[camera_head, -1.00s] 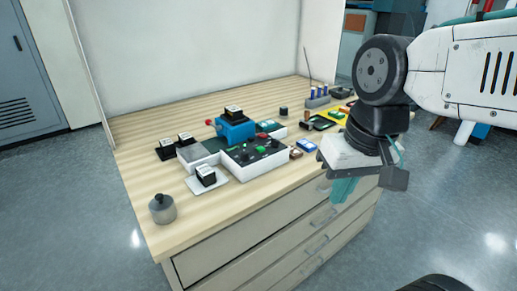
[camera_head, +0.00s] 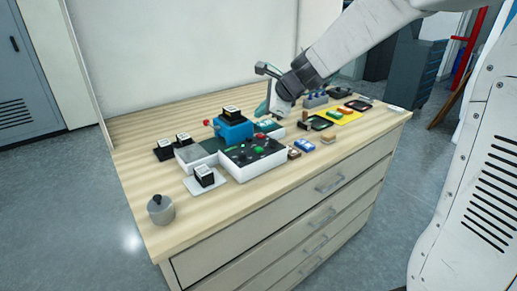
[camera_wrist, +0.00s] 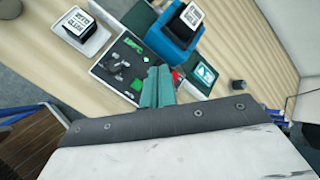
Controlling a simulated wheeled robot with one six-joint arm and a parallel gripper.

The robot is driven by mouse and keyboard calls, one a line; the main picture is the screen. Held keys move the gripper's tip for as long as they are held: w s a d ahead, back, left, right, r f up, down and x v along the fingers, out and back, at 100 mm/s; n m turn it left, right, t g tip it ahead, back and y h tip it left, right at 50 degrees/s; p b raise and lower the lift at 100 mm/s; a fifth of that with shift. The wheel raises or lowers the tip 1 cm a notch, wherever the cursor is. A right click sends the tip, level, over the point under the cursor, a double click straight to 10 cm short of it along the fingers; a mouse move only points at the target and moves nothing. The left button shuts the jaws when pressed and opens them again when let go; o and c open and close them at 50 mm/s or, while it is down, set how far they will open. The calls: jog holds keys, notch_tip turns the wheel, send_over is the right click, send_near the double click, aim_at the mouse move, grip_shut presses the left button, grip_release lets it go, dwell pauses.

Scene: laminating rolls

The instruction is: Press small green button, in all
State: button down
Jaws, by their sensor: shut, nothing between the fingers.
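The control panel (camera_head: 240,160) is a white box with a black top, knobs and green controls. A larger green control (camera_head: 259,150) sits near its front right. In the wrist view my gripper (camera_wrist: 158,68) covers part of the panel's right side. The fingers look apart from the button; their exact height is unclear.
A blue device (camera_head: 235,130) with a black stamp on top stands behind the panel. A black stamp on a white tray (camera_head: 229,176) is at its front left. A green-white pad (camera_head: 268,125) lies behind the panel. A grey pot (camera_head: 160,209) stands at the front left; small items crowd the right.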

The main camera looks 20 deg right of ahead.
aim_at(259, 150)
jog(key=shift+f, duration=4.4)
jog(key=shift+f, duration=0.4)
